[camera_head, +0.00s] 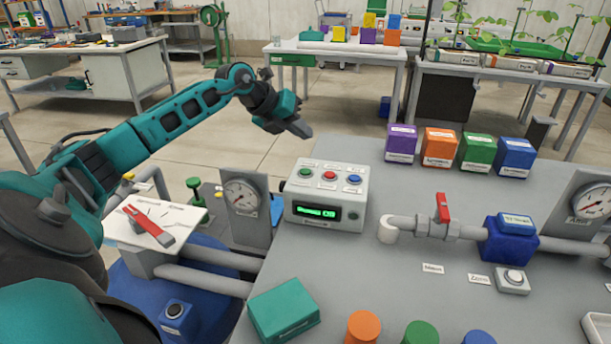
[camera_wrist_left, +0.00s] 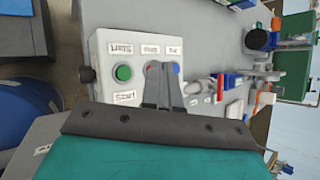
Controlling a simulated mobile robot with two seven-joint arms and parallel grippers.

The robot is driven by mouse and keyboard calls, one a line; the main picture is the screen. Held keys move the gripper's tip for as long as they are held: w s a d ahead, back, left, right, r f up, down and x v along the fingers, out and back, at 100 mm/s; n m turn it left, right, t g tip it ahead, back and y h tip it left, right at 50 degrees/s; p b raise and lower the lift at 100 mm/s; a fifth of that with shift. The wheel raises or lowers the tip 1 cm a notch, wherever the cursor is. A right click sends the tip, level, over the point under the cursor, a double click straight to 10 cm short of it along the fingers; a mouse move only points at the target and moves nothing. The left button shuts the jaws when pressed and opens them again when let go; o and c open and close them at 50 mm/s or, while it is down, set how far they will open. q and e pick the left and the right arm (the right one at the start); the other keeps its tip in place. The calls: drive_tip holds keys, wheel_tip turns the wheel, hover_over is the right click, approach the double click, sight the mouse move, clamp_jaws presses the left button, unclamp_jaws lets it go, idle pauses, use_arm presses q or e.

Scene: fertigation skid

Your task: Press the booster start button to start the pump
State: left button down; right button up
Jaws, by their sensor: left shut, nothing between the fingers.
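A pale grey control box (camera_head: 327,195) stands on the grey bench, with a green button (camera_head: 305,173), a red button (camera_head: 329,176) and a blue button (camera_head: 354,180) on its top. A lit green display (camera_head: 319,212) is on its front. The small labels are too blurred to read surely. My left gripper (camera_head: 301,130) is shut and empty, in the air above the box. In the left wrist view the shut fingers (camera_wrist_left: 159,68) partly cover the red button, with the green button (camera_wrist_left: 123,73) beside them in clear sight. My right gripper is out of view.
A gauge (camera_head: 241,197) stands left of the box. A red-handled valve (camera_head: 442,208) and pipe run to its right. Coloured boxes (camera_head: 440,147) line the bench's back. A blue housing with a dark button (camera_head: 174,311) is at lower left; a white button (camera_head: 514,277) is at right.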

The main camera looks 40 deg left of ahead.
sight(301, 171)
use_arm(q)
wheel_tip(301, 171, down, 4)
drive_tip(key=shift+r+b, duration=0.25)
drive_tip(key=shift+b, duration=0.85)
drive_tip(key=shift+f+b, duration=0.7)
drive_tip(key=shift+f, duration=0.2)
drive_tip(key=shift+f+b, duration=0.35)
drive_tip(key=shift+f, duration=0.45)
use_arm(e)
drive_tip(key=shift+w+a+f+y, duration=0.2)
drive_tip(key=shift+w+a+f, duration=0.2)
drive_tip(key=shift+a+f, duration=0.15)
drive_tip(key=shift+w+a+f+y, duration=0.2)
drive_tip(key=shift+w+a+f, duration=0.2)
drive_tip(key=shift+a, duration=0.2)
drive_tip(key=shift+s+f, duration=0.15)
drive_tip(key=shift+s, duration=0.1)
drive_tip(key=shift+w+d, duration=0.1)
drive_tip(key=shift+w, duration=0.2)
use_arm(q)
drive_tip(key=shift+f, duration=0.4)
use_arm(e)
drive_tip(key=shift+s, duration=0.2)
